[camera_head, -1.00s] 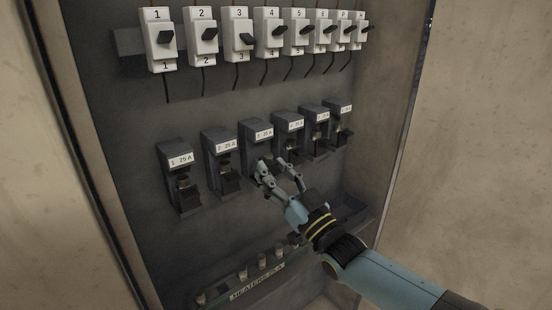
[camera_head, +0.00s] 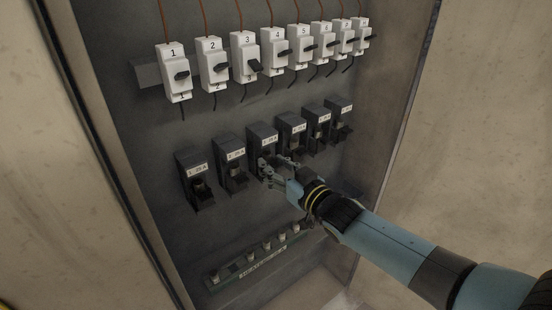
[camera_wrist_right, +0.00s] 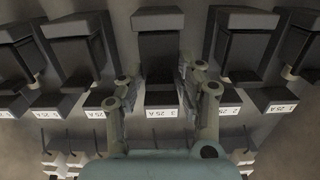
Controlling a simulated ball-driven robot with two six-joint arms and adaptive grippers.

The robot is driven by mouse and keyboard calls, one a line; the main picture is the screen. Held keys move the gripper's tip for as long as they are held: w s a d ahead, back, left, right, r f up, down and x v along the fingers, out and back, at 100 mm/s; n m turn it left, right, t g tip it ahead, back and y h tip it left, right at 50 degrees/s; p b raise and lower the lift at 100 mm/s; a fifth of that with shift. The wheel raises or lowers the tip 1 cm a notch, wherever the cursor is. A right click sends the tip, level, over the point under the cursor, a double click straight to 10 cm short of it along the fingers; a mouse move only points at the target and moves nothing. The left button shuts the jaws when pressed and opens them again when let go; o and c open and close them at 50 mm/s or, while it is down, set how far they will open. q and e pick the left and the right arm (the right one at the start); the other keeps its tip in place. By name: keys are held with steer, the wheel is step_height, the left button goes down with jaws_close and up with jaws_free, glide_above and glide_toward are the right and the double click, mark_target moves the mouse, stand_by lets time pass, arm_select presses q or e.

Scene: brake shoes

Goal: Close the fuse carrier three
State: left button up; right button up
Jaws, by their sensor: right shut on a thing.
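Fuse holder three (camera_head: 260,132) is a dark block in the middle row of the cabinet, third from the left. In the right wrist view its label reads "3 25 A" (camera_wrist_right: 161,113), and its dark carrier (camera_wrist_right: 158,48) stands between my fingers. My right gripper (camera_head: 273,164) is at the lower part of this holder, with one finger on each side of the carrier, shut on it. The fingers also show in the right wrist view (camera_wrist_right: 160,80). The gripper partly hides the carrier in the head view, so its exact tilt is hard to tell. My left gripper is out of view.
Neighbouring fuse holders two (camera_head: 229,147) and four (camera_head: 291,122) stand close on either side, with carriers jutting out. Numbered white breakers (camera_head: 213,62) line the row above. A strip labelled heaters (camera_head: 262,263) lies below. The cabinet's side wall (camera_head: 395,110) is at the right.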

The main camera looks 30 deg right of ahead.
steer(key=shift+w+p, duration=0.1)
steer(key=shift+p, duration=0.2)
stand_by(0.4)
steer(key=o, duration=1)
steer(key=shift+c, duration=0.2)
steer(key=s+r, duration=0.1)
steer(key=s, duration=1.1)
steer(key=shift+d, duration=0.45)
